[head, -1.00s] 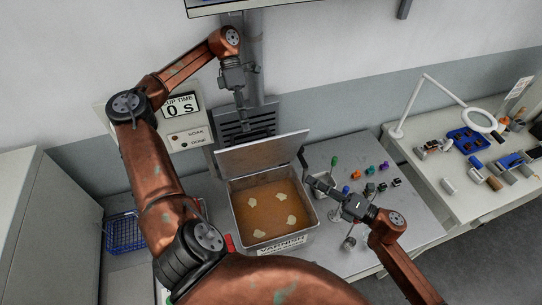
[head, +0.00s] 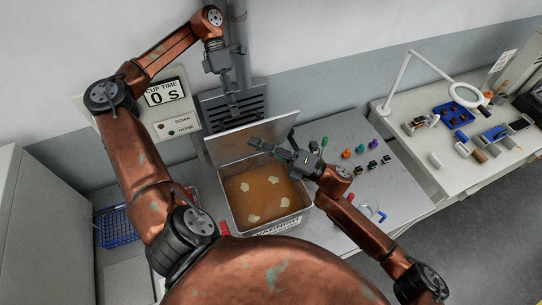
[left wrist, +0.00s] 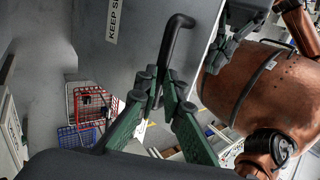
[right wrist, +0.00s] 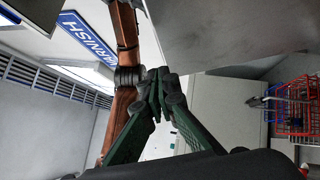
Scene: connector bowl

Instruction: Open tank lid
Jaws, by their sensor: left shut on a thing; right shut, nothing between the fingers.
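The tank (head: 226,210) is a grey metal box of amber liquid with pale patches on it. Its lid (head: 228,150) stands raised and tilted at the back edge. My left gripper (head: 235,114) is behind the lid's top edge; in the left wrist view its fingers (left wrist: 162,76) are shut on the black bent handle (left wrist: 172,40) beside the lid's grey panel (left wrist: 140,28). My right gripper (head: 258,145) is shut and empty, in front of the lid's inner face over the tank. In the right wrist view its fingers (right wrist: 158,76) meet near a grey panel; contact is unclear.
A wall box (head: 168,115) with a timer display is behind the tank on the left. A blue wire basket (head: 113,228) stands left of the tank. Small coloured parts (head: 360,150) lie on the bench to the right. A side table (head: 450,160) holds a magnifier lamp (head: 466,95).

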